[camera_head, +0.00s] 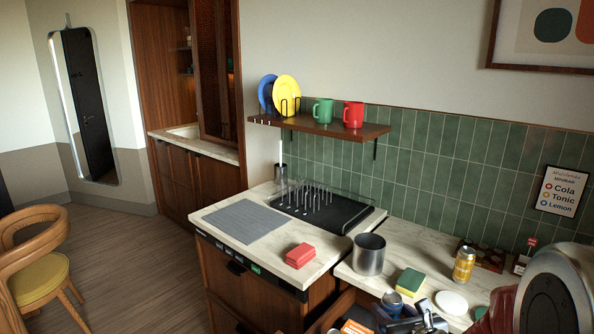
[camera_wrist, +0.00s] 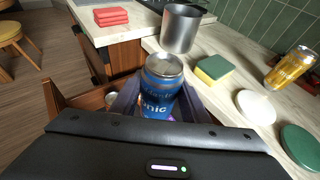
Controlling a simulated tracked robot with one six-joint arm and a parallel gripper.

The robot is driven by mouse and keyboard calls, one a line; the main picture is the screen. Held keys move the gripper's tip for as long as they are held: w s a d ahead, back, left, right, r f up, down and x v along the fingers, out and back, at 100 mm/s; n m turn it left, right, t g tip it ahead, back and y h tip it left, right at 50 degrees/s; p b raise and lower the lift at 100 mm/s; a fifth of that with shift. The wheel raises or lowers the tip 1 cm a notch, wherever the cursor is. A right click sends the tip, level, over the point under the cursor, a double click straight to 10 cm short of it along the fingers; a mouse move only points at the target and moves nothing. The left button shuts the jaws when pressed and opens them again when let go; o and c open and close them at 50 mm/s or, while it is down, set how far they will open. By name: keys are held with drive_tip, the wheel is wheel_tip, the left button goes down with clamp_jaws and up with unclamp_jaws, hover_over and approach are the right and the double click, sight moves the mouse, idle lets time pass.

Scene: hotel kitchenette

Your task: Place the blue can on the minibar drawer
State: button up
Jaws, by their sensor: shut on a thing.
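The blue can (camera_wrist: 162,98) stands between the two fingers of my gripper (camera_wrist: 158,104) in the wrist view, with its silver top facing up. My gripper is shut on it. In the head view the can (camera_head: 392,301) shows at the bottom, partly covered by my gripper (camera_head: 408,320). The minibar drawer (camera_wrist: 75,103) is pulled open, and its wooden walls show left of and behind the can. In the head view its wooden edge (camera_head: 332,312) shows near the bottom. The can is over or in the drawer area; its base is hidden, so contact cannot be told.
A metal pot (camera_head: 369,254), a sponge (camera_head: 410,281), a yellow can (camera_head: 464,265) and a white disc (camera_head: 451,303) stand on the counter close to the gripper. Red cloths (camera_head: 300,256) lie by a dish rack (camera_head: 322,205). A chair (camera_head: 38,262) stands at left.

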drive_tip(key=a+n+y, duration=0.1)
drive_tip(key=a, duration=0.6)
drive_tip(key=shift+a+y, duration=0.25)
drive_tip(key=shift+y, duration=0.05)
drive_tip(key=shift+d+f, duration=0.1)
